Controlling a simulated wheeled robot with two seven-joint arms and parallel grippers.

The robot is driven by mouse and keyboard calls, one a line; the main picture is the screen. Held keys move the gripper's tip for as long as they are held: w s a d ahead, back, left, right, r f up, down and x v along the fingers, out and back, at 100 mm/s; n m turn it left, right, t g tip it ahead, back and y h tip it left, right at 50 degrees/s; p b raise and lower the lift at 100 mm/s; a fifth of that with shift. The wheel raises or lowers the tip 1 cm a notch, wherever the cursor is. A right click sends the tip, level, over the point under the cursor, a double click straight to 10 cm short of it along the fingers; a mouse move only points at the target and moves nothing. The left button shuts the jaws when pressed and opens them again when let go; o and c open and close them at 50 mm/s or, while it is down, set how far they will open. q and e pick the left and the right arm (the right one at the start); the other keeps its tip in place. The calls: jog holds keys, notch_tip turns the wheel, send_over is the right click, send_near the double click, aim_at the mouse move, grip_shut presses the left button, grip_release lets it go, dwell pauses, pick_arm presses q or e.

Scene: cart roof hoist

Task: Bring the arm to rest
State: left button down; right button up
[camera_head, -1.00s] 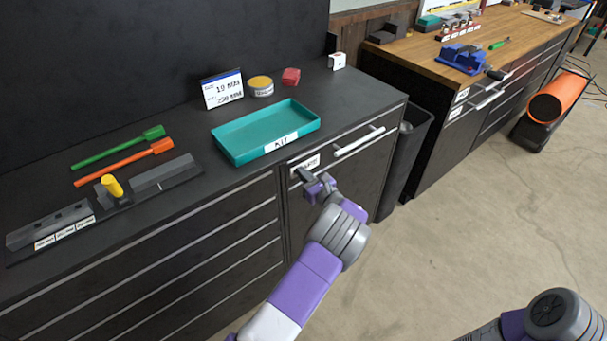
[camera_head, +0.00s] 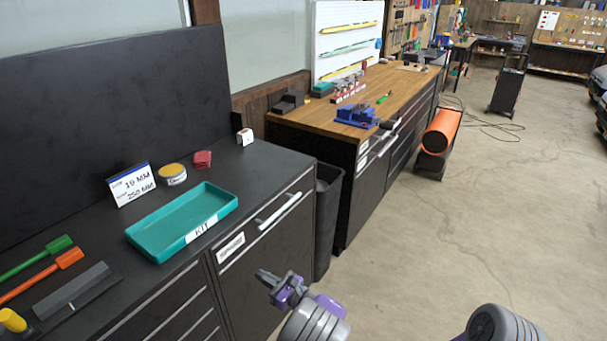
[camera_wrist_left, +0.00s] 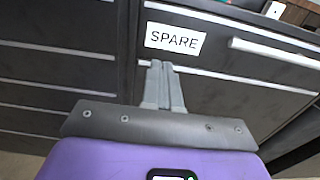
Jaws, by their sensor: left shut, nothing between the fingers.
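My left gripper (camera_head: 268,277) is shut and empty in the head view, in front of the dark cabinet below the worktop. Its closed fingers also show in the left wrist view (camera_wrist_left: 160,78), below a white label reading SPARE (camera_wrist_left: 174,39) on a drawer front. The fingers look close to the drawer front; I cannot tell whether they touch it. Part of my right arm (camera_head: 503,323) shows at the bottom edge of the head view. Its gripper is out of view.
A teal KIT tray (camera_head: 150,246) stands on the black worktop, near a sign card (camera_head: 132,184), a yellow-lidded tin (camera_head: 172,174) and a red block (camera_head: 203,159). A black bin (camera_head: 325,225) stands between the cabinet and the wooden bench (camera_head: 340,127).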

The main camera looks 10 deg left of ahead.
pick_arm(q)
jog(key=s+a+f+n+g+h, duration=0.2)
jog(key=s+f+n+g+h, duration=0.25)
jog(key=s+f, duration=0.6)
jog(key=s+a+f+n+g+h, duration=0.2)
jog(key=s+f+n+g+h, duration=0.15)
jog(key=s+f+g, duration=0.45)
jog(key=s+d+f+n+t+h, duration=0.2)
jog(key=s+d+n+h, duration=0.4)
jog(key=n, duration=0.3)
jog(key=s+d+f+n+t+h, duration=0.1)
jog(key=s+d+n+t+h, duration=0.1)
jog(key=s+d+n+h, duration=0.4)
jog(key=d+n, duration=0.1)
jog(key=n, duration=0.2)
jog(key=shift+f+t, duration=0.35)
jog(key=shift+f, duration=0.05)
